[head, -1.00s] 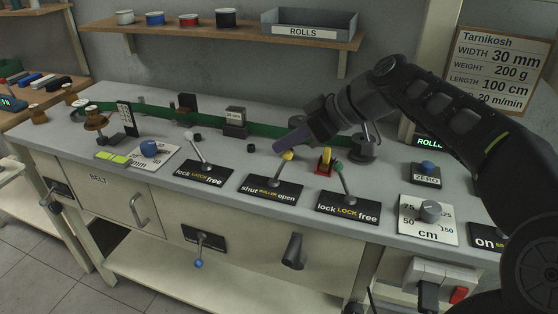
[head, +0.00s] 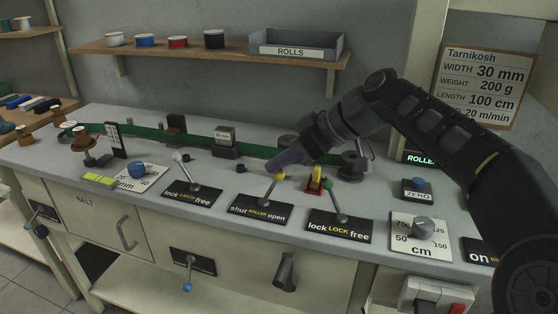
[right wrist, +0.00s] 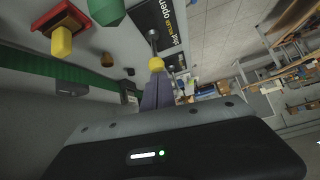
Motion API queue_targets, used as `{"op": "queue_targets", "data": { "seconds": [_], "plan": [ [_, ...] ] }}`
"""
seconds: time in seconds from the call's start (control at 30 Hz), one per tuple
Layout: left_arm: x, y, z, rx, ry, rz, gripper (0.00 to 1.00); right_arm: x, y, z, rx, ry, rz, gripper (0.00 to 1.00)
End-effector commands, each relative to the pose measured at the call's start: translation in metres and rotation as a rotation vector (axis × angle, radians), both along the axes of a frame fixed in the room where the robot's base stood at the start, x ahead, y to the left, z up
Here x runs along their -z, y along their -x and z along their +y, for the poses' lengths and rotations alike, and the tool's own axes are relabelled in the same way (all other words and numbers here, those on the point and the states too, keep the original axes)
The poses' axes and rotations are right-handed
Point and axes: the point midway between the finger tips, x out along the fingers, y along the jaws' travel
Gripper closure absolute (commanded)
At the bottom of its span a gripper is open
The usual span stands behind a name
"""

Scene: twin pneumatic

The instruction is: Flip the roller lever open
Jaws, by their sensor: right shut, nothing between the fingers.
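The roller lever has a yellow knob (head: 279,177) on a metal stem above a black plate (head: 262,210) marked shut, ROLLER, open. Its stem leans right, toward the word open. My right gripper (head: 271,166) is shut and empty, with its fingertips just left of and behind the knob. In the right wrist view the closed fingers (right wrist: 157,88) point at the yellow knob (right wrist: 156,64), very close to it; I cannot tell whether they touch. My left gripper is out of view.
The white-knobbed latch lever (head: 178,158) stands to the left and the green-knobbed lock lever (head: 327,184) to the right. A red base with a yellow block (head: 315,180) is close by. The green belt (head: 258,148) runs behind.

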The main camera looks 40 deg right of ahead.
Motion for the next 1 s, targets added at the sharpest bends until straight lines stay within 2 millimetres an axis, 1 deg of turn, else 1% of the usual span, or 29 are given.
{"op": "queue_targets", "data": {
  "seconds": [0.17, 0.23, 0.3, 0.5, 0.63, 0.8, 1.0],
  "plan": [
    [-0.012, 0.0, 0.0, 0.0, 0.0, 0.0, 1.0, -0.017, -0.016, 0.011, 0.0, 0.002, -0.003, 1.0],
    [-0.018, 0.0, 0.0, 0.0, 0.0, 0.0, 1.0, -0.025, -0.025, 0.018, -0.002, 0.001, -0.005, 1.0],
    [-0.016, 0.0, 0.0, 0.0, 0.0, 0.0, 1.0, -0.033, -0.014, 0.01, 0.005, 0.001, -0.011, 1.0],
    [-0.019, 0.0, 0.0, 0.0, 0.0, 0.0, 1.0, -0.06, 0.017, -0.008, 0.003, 0.0, -0.012, 1.0],
    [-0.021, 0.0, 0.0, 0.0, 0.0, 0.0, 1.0, -0.073, 0.032, -0.017, 0.002, 0.0, -0.011, 1.0],
    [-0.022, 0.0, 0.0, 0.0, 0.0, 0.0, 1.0, -0.081, 0.043, -0.023, 0.002, 0.0, -0.01, 1.0],
    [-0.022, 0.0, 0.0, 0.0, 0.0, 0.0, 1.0, -0.082, 0.045, -0.024, 0.001, 0.0, -0.01, 1.0]
  ]
}}
